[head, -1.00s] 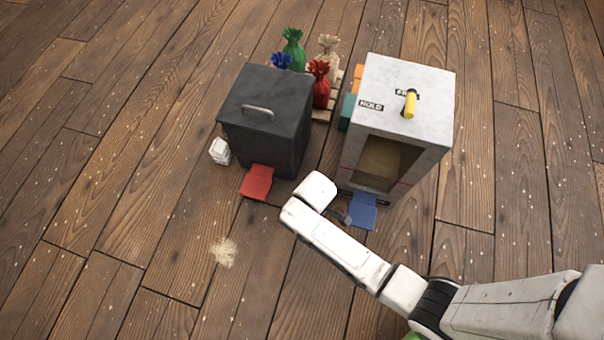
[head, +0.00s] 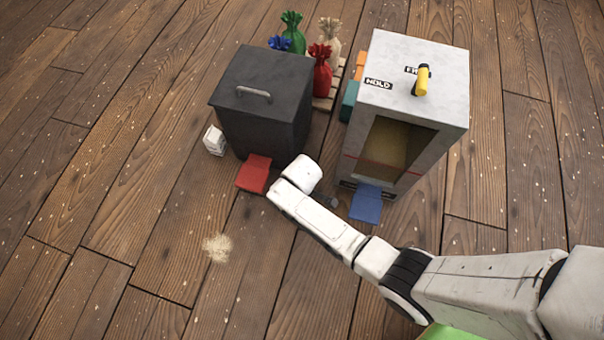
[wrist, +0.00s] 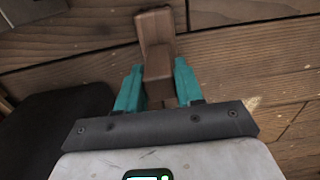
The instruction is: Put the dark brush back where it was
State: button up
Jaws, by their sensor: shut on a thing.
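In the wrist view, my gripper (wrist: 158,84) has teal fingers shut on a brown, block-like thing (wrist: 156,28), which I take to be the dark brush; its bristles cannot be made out. It reaches out past the fingertips over the plank floor. In the head view, my white wrist hides the fingers and most of what they hold. A small grey piece (head: 333,201) shows just right of the wrist, left of the blue flap (head: 366,204); I cannot tell what it belongs to.
A dark lidded bin (head: 262,105) with a red flap (head: 254,173) stands left. A grey cabinet (head: 420,85) with a yellow handle (head: 422,80) stands right. Coloured sacks (head: 321,75) stand behind. A small white object (head: 214,140) is beside the bin. Pale spill (head: 217,248) lies on open floor.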

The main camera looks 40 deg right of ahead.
jog(key=o, duration=1.1)
notch_tip(320, 180, up, 12)
jog(key=p, duration=0.7)
jog(key=shift+s+r, duration=0.1)
jog(key=s+d+r+m, duration=0.3)
jog(key=s+d+r, duration=0.1)
jog(key=s+r, duration=0.4)
jog(key=s+d+r+m+t, duration=0.1)
jog(key=s+d+r+m, duration=0.2)
jog(key=s+r, duration=0.5)
jog(key=shift+s+d+r+m, duration=0.2)
jog(key=shift+d+r+m, duration=0.15)
jog(key=shift+m, duration=0.45)
